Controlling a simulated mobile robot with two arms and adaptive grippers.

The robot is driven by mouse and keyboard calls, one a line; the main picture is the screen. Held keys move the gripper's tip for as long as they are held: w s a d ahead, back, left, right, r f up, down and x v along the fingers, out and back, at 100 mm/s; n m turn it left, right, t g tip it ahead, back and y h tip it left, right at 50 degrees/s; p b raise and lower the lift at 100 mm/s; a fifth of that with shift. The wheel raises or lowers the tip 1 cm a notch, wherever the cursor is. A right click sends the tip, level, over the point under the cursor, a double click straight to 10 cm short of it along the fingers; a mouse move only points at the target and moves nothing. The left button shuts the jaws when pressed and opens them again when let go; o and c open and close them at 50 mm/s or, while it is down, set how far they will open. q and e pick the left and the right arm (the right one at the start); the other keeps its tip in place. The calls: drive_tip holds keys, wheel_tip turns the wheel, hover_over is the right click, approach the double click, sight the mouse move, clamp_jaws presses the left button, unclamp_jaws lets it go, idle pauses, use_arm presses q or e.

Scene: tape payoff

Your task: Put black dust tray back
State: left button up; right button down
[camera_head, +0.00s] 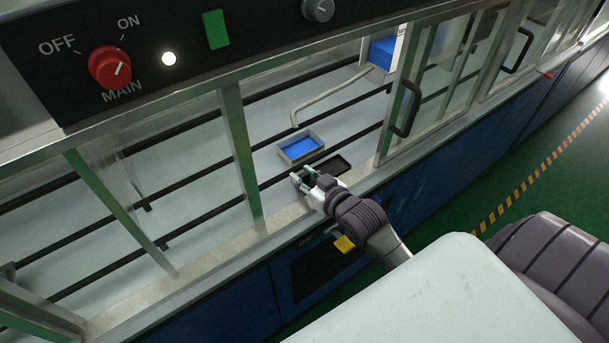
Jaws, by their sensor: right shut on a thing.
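The black dust tray (337,164) is a small, shallow dark tray at the front of the machine bed, just inside the open window. My right gripper (303,176) reaches in over the front ledge and is at the tray's near left side. It is shut on the tray, though its fingers and wrist hide the contact and part of the tray. I cannot tell whether the tray rests on the bed or is slightly raised. My left gripper is not in view.
A grey tray with a blue inside (301,147) lies just behind the black tray. A bent grey pipe (330,98) ends behind it. Dark rails (190,180) cross the pale bed. A glass door with a black handle (404,108) stands to the right, a metal post (240,155) to the left.

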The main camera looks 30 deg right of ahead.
drive_tip(key=c, duration=0.9)
unclamp_jaws()
drive_tip(key=shift+f, duration=0.1)
drive_tip(key=shift+b+v, duration=0.7)
drive_tip(key=shift+v, duration=5.3)
